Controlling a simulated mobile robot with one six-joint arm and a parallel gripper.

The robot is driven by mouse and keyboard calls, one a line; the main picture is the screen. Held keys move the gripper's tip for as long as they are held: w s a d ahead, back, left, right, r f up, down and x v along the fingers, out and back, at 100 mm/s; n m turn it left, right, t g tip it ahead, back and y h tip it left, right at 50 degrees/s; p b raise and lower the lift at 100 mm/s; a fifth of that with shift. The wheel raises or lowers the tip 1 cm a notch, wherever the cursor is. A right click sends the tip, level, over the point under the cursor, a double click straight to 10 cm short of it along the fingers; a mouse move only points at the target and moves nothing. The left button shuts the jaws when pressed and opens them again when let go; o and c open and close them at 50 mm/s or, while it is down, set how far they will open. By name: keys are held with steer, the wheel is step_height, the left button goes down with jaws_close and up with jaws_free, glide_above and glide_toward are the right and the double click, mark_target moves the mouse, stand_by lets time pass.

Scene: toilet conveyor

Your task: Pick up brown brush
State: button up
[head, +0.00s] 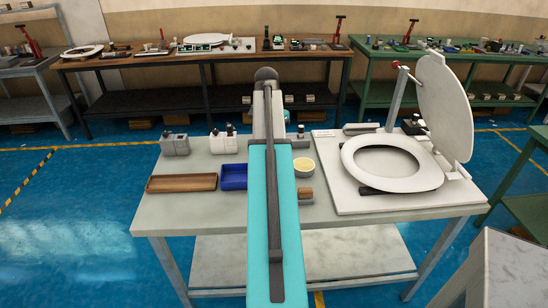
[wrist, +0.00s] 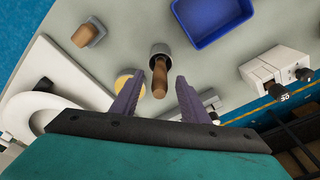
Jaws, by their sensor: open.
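A brown wooden handle with a dark grey round end, which looks like the brown brush (wrist: 159,80), shows in the wrist view near the top middle. My gripper (wrist: 159,77) has purple fingers spread apart. In the picture they lie left and right of the handle, with a gap on each side. I cannot tell how far the handle is beyond the fingertips. In the head view my arm hides this brush and the gripper. A second brown piece with a grey base (wrist: 86,34) lies at the upper left of the wrist view.
On the grey table (head: 210,213) are a blue bin (head: 234,176), a brown tray (head: 182,183), a pale yellow bowl (head: 304,167) and grey boxes (head: 175,144). A white toilet seat (head: 360,180) on a board stands at right. The bowl (wrist: 124,80) is beside the left finger.

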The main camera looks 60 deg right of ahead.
steer(key=shift+s+d+f+p, duration=0.15)
steer(key=shift+f+p, duration=0.15)
steer(key=shift+f, duration=0.5)
steer(key=shift+w+d+f+p, duration=0.1)
steer(key=shift+f+p, duration=0.15)
steer(key=shift+f, duration=0.55)
steer(key=shift+s+d+f+p, duration=0.15)
steer(key=shift+f+p, duration=0.15)
steer(key=shift+f, duration=0.5)
steer(key=shift+w, duration=0.1)
jaws_close()
steer(key=shift+r, duration=0.15)
steer(key=shift+r+b, duration=1.25)
steer(key=shift+r, duration=3.65)
